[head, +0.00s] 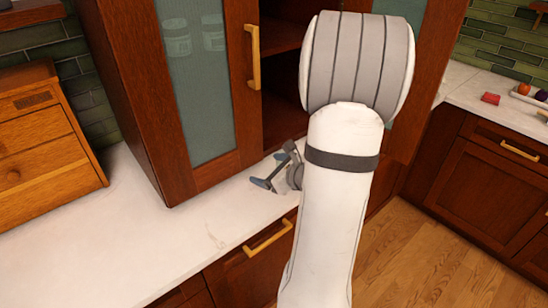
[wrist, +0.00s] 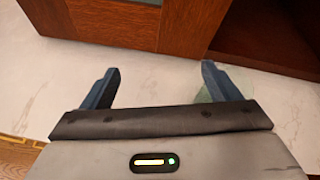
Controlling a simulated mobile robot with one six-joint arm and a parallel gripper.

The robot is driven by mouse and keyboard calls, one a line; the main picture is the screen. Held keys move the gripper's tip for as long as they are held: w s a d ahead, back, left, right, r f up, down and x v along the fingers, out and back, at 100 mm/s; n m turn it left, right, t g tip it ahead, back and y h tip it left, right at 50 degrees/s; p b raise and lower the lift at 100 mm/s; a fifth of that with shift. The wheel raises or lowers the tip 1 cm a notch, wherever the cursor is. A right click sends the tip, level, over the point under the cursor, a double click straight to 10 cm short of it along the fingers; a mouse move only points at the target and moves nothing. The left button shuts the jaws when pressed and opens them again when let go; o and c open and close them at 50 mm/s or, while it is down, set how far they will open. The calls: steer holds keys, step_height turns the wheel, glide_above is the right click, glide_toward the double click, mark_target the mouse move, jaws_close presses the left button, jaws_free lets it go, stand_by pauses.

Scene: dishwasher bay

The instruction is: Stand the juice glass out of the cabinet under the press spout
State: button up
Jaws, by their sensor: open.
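My gripper (head: 270,170) is open, low over the white counter beside the cabinet's opening; in the wrist view its two blue fingers (wrist: 160,72) are spread with only bare counter between them. The wooden cabinet (head: 185,175) has a closed frosted-glass door on the left and an open section on the right. My arm hides much of that opening. Two pale glass-like shapes (head: 175,38) show dimly behind the frosted pane. A faint green translucent patch (wrist: 204,96) shows by the right finger; I cannot tell whether it is the juice glass. I see no press or spout.
A wooden box with a knobbed front (head: 40,150) stands on the counter (head: 120,240) at left. The counter front is clear. Wood floor (head: 410,260) lies between.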

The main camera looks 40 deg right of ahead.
steer(key=d+m+h, duration=0.1)
steer(key=d, duration=0.1)
steer(key=s+d+f+m+h, duration=0.1)
steer(key=d+m, duration=0.1)
steer(key=d, duration=0.1)
steer(key=s+d+f+m+h, duration=0.1)
steer(key=d+m, duration=0.1)
steer(key=shift+s+d+h, duration=0.15)
steer(key=shift+d+h, duration=0.15)
steer(key=shift+d, duration=0.05)
steer(key=shift+d+f+p, duration=0.1)
steer(key=shift+d+p, duration=0.2)
steer(key=shift+m, duration=0.3)
steer(key=shift+p+x, duration=1)
steer(key=shift+x, duration=2.8)
steer(key=shift+s+f, duration=0.1)
steer(key=shift+f, duration=0.05)
steer(key=c, duration=1.3)
steer(key=shift+o, duration=0.2)
